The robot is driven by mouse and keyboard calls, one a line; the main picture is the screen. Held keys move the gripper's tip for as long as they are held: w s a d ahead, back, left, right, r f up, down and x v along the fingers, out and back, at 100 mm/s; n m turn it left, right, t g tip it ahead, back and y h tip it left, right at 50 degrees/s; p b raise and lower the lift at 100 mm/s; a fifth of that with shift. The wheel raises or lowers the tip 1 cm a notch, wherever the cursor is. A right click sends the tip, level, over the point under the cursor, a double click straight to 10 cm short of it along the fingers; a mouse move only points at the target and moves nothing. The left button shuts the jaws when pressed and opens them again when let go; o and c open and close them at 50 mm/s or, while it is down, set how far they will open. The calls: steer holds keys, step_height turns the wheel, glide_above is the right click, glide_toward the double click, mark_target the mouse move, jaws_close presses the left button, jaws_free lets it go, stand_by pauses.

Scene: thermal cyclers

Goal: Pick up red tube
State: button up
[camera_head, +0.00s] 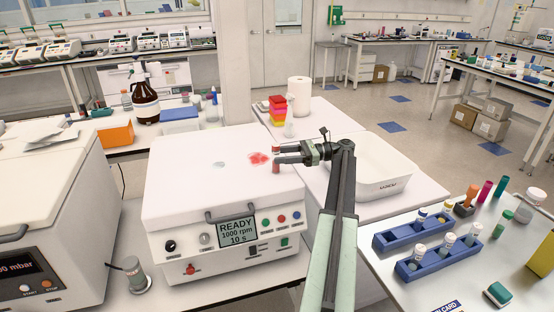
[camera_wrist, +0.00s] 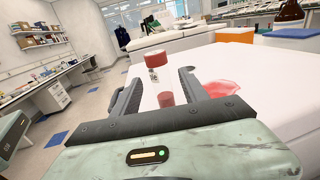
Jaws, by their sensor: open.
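The red tube (camera_wrist: 156,75) is clear, with a red cap and red contents at its lower end. In the wrist view it appears nearly upright between the two dark fingers of my gripper (camera_wrist: 161,82). The fingers are apart, with gaps visible beside the tube. In the head view my gripper (camera_head: 283,155) reaches left over the white lid of the READY machine (camera_head: 210,185). The tube's red cap (camera_head: 276,149) shows above the fingers and its reddish lower end below them. The fingers hide its middle. I cannot tell whether its bottom rests on the lid.
A red spill (camera_head: 260,158) is on the lid beside the tube. A white tub (camera_head: 370,170) stands behind my arm. Blue racks (camera_head: 412,232) with capped tubes are on the right table. Colored boxes (camera_head: 278,108) and a paper roll (camera_head: 299,92) stand behind.

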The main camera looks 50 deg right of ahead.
steer(key=x, duration=0.5)
steer(key=shift+d+f, duration=0.1)
steer(key=shift+d, duration=0.1)
jaws_close()
